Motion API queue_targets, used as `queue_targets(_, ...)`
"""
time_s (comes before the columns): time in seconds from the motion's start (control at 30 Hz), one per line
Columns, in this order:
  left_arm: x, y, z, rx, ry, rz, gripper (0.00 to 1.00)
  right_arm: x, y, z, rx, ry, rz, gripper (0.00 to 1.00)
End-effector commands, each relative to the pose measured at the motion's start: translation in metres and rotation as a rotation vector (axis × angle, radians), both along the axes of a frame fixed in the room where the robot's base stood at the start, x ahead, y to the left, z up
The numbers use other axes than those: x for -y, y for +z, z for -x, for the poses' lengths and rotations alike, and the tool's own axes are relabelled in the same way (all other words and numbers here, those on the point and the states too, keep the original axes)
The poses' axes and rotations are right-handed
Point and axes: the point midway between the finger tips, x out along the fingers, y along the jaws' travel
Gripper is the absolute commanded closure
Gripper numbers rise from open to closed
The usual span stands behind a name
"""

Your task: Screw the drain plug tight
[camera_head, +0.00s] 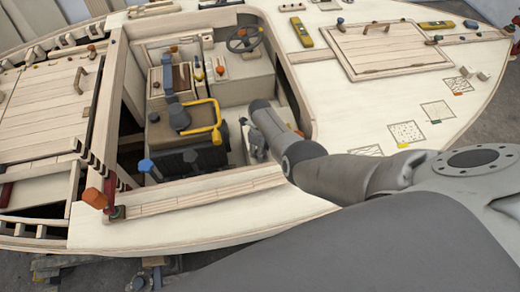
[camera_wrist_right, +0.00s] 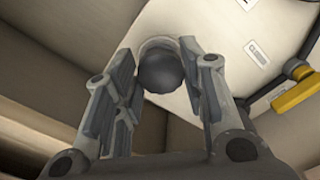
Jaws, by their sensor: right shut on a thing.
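My right arm reaches down into the open cockpit of the hull, with the right gripper (camera_head: 254,150) low beside the seat. In the right wrist view its two grey fingers close in from both sides on a dark, rounded knob, which I take to be the drain plug (camera_wrist_right: 160,72). A pale curved rim shows behind the knob. How far the plug sits in its opening cannot be seen. In the head view the plug is hidden behind my gripper. My left gripper is in neither view.
A seat with a yellow rail (camera_head: 217,122) stands left of my forearm. A steering wheel (camera_head: 243,39) is at the back. The cockpit's right wall and deck edge lie close to my arm. A white label, seemingly reading CLOSED (camera_wrist_right: 257,52), shows near the plug.

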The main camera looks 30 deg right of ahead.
Motion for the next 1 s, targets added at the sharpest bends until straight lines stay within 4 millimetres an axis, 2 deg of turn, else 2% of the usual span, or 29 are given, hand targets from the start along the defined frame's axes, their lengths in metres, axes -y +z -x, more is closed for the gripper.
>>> queue_targets(0.03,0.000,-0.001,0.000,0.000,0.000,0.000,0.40,0.003,0.005,-0.007,0.016,-0.048,0.005,0.86)
queue_targets(0.6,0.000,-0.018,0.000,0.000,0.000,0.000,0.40,0.004,0.003,-0.007,0.015,-0.568,0.003,0.86)
queue_targets(1.0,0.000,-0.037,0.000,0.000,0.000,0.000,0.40,0.005,0.004,-0.007,0.013,-0.783,0.003,0.86)
